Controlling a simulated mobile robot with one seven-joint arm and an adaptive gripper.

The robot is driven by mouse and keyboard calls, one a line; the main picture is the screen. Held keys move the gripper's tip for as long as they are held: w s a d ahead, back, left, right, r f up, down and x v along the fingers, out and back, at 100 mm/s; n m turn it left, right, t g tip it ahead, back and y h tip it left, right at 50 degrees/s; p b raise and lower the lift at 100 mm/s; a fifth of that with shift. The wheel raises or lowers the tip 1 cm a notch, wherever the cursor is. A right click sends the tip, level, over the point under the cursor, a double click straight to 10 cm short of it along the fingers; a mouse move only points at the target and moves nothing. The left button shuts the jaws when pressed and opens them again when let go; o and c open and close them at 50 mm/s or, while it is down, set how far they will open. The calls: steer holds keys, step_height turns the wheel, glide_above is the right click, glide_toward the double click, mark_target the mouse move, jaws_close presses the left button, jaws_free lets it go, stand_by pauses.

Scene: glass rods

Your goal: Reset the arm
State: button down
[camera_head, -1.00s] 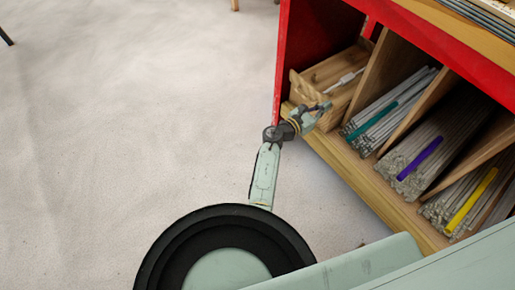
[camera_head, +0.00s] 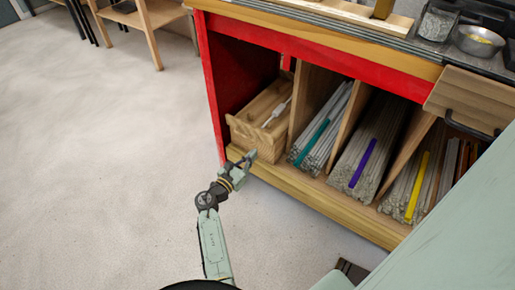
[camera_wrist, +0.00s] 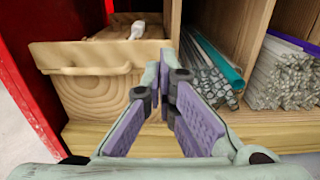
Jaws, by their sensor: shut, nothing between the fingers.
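My arm (camera_head: 212,240) reaches forward from the bottom of the head view toward the red-framed shelf. My gripper (camera_head: 244,160) is at the shelf's front edge, in front of a wooden box. In the wrist view its purple-padded fingers (camera_wrist: 172,82) are closed together with nothing held between them. The wooden box (camera_head: 246,136) sits in the leftmost compartment and a thin white object (camera_head: 277,112) lies in it. The box front (camera_wrist: 95,95) is left of the fingers in the wrist view.
Bundles of glass rods fill the compartments to the right, with a teal rod (camera_head: 312,143), a purple rod (camera_head: 363,164) and a yellow rod (camera_head: 417,186) on top. The red side panel (camera_head: 212,95) stands at left. Open floor (camera_head: 110,150) lies left of my arm. A bowl (camera_head: 478,41) is on the counter.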

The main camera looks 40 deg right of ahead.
steer(key=shift+v, duration=2.4)
